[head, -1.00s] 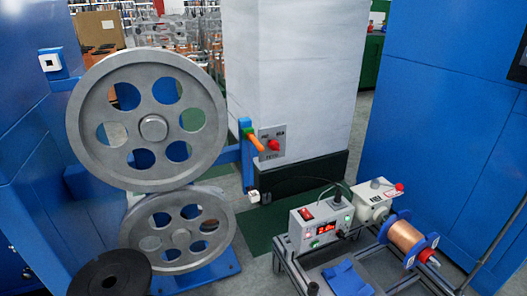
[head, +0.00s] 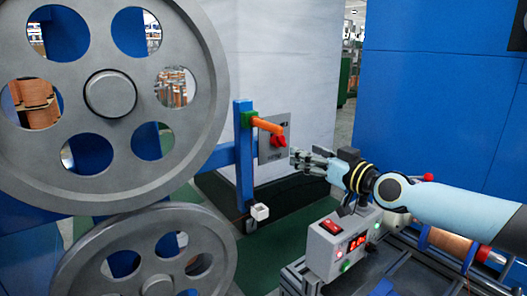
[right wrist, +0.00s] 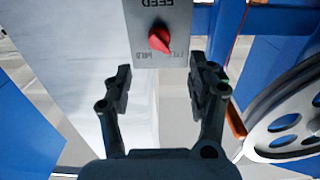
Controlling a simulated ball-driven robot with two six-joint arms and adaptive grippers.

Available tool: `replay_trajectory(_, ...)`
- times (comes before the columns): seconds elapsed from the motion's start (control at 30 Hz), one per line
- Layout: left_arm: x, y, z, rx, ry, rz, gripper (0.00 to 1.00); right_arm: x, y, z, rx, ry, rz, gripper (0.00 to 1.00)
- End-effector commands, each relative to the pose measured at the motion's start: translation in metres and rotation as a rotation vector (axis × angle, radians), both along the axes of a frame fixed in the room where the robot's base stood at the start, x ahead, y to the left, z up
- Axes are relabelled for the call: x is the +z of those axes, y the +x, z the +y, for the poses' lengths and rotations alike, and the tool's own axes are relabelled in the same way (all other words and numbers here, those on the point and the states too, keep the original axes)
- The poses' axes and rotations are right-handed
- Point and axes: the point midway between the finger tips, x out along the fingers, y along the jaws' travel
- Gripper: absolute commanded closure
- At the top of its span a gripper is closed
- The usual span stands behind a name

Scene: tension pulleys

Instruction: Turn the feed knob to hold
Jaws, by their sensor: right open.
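The red feed knob (head: 279,141) sits on a grey panel (head: 270,152) on the white column, partly behind an orange handle. In the right wrist view the knob (right wrist: 159,40) is above and between the fingertips, with the word FEED over it and smaller labels at the panel's lower corners. My right gripper (head: 297,158) is just right of the panel in the head view. In the right wrist view the gripper (right wrist: 157,78) is open and empty, its fingers apart and not touching the knob. My left gripper is out of view.
The orange handle (head: 267,125) juts from a blue post (head: 243,160) beside the panel. Large grey pulleys (head: 185,95) fill the left. A blue cabinet (head: 440,110) stands at right.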

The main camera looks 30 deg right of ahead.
Motion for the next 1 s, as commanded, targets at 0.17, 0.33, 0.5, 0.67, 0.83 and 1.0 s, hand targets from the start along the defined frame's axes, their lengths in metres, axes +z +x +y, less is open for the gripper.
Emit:
replay_trajectory(0.17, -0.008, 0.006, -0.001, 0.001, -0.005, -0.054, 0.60, -0.001, 0.032, 0.002, -0.003, 0.004, -0.003, 0.42)
replay_trajectory(0.33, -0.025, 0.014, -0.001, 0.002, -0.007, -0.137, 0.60, -0.001, 0.066, 0.005, -0.003, 0.005, -0.001, 0.42)
replay_trajectory(0.5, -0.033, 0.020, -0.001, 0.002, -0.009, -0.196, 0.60, -0.001, 0.090, 0.007, -0.002, 0.003, 0.001, 0.42)
replay_trajectory(0.67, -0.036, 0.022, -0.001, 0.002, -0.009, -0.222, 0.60, -0.001, 0.099, 0.008, -0.001, 0.003, 0.002, 0.42)
replay_trajectory(0.83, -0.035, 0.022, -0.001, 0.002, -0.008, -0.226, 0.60, 0.000, 0.100, 0.008, 0.000, 0.002, 0.002, 0.42)
replay_trajectory(1.0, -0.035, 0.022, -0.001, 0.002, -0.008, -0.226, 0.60, 0.000, 0.100, 0.008, 0.000, 0.002, 0.002, 0.52)
